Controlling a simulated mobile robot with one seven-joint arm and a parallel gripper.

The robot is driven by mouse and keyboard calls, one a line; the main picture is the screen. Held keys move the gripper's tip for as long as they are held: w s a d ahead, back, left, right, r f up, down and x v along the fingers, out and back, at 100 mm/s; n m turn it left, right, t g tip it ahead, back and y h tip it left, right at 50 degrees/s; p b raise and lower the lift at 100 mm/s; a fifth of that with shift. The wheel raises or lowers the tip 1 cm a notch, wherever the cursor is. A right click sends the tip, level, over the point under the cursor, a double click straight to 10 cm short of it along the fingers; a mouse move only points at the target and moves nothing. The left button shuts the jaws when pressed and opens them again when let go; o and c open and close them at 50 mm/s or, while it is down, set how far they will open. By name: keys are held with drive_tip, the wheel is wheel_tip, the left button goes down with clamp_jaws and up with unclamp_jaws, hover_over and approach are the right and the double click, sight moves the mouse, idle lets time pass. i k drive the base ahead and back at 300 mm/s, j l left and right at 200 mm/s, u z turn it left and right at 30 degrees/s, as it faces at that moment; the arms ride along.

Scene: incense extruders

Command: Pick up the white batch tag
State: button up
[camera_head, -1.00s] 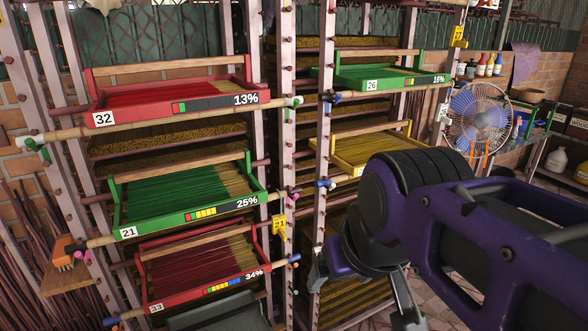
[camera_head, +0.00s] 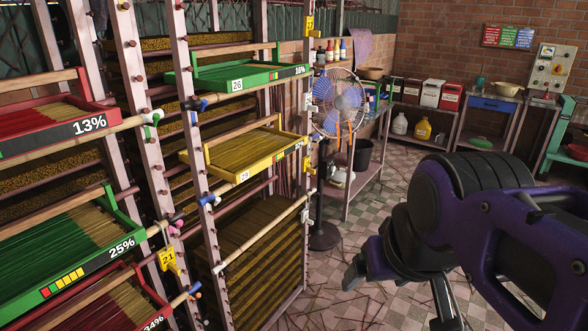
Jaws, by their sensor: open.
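My gripper (camera_head: 402,300) is at the lower right in the head view, open and empty, with its fingers apart over the tiled floor. I cannot pick out a white batch tag for sure. A small white piece (camera_head: 309,102) shows on the right rack post beside the fan, too small to tell what it is. Another white piece (camera_head: 305,214) is lower on the same post. A yellow tag (camera_head: 169,261) marked 21 hangs on a rack post at the left. My gripper is to the right of all of these and apart from them.
Racks hold a yellow tray (camera_head: 243,155), a green tray (camera_head: 238,76) and more trays at the left. A standing fan (camera_head: 340,103) and a side table stand behind. A blue workbench (camera_head: 492,104) is at the back. Tiled floor (camera_head: 350,235) is open in the middle.

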sight(304, 212)
drive_tip(key=i+l+u, duration=0.15)
drive_tip(key=i+l, duration=0.2)
drive_tip(key=i, duration=0.2)
drive_tip(key=i+l+u, duration=0.15)
drive_tip(key=i+l, duration=0.3)
drive_tip(key=i, duration=0.05)
